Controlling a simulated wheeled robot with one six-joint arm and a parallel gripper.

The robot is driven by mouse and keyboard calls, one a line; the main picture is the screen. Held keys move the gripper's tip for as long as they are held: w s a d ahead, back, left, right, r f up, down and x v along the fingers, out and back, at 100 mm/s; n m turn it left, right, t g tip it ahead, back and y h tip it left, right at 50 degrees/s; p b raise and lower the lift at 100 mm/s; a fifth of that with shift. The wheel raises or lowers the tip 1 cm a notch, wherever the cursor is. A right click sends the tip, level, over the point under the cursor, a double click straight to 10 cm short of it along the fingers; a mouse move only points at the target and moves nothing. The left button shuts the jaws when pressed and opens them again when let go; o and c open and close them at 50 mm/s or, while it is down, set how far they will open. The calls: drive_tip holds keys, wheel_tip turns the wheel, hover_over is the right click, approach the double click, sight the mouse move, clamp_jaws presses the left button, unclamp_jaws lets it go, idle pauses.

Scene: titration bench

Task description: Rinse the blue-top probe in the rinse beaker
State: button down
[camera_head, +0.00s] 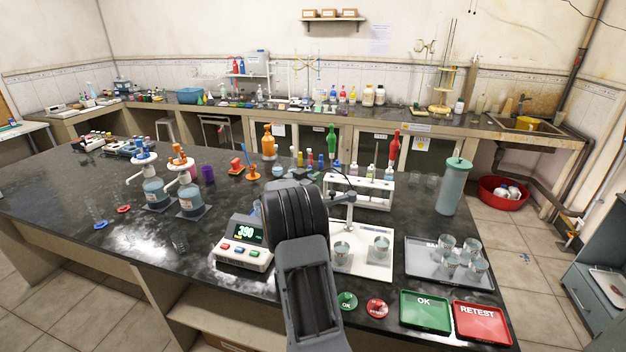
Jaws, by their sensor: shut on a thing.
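My dark arm fills the lower middle and hides much of the bench behind it. A small grey part beyond its right edge looks like my gripper (343,199). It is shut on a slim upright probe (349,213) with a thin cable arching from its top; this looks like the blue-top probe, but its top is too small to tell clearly. The probe is above or at the left glass beaker (341,252) on the white board (372,268); whether its tip is inside I cannot tell. Another beaker (381,247) stands to the right. Which is the rinse beaker is not readable.
A meter (243,243) reading about 390 stands left of my arm. A white rack (372,190) is behind the beakers. A tray (425,268) with several glasses, a green OK tray (426,312) and a red RETEST tray (482,323) lie right. A tall green bottle (454,188) stands behind.

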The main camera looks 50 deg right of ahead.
drive_tip(key=shift+r, duration=0.35)
drive_tip(key=c, duration=1.2)
unclamp_jaws()
drive_tip(key=o, duration=0.3)
drive_tip(key=shift+f, duration=0.1)
drive_tip(key=shift+a, duration=0.1)
drive_tip(key=s+a+b, duration=0.1)
drive_tip(key=a+b, duration=0.2)
drive_tip(key=a, duration=1)
drive_tip(key=shift+a, duration=0.3)
